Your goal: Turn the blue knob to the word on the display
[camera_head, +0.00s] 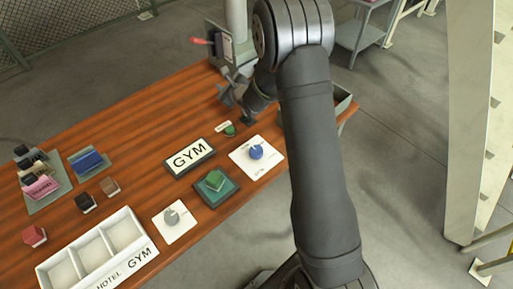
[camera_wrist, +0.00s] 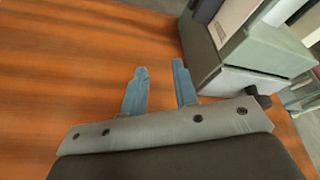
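The blue knob (camera_head: 256,152) sits on a white square plate (camera_head: 268,165) with small lettering too small to read, right of the display. The display (camera_head: 188,157) is a white panel in a dark frame reading GYM. My gripper (camera_head: 226,88) is above the far part of the table, beyond the knob and apart from it. In the wrist view my gripper (camera_wrist: 159,68) shows two blue-grey fingers spread with nothing between them, over bare wood. The knob is not in the wrist view.
A grey machine (camera_head: 232,55) with a red handle stands close to my gripper. A green knob (camera_head: 215,180), a grey knob (camera_head: 172,216) and a small green piece (camera_head: 230,130) are near the display. A white divided tray (camera_head: 66,275) is at the front left.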

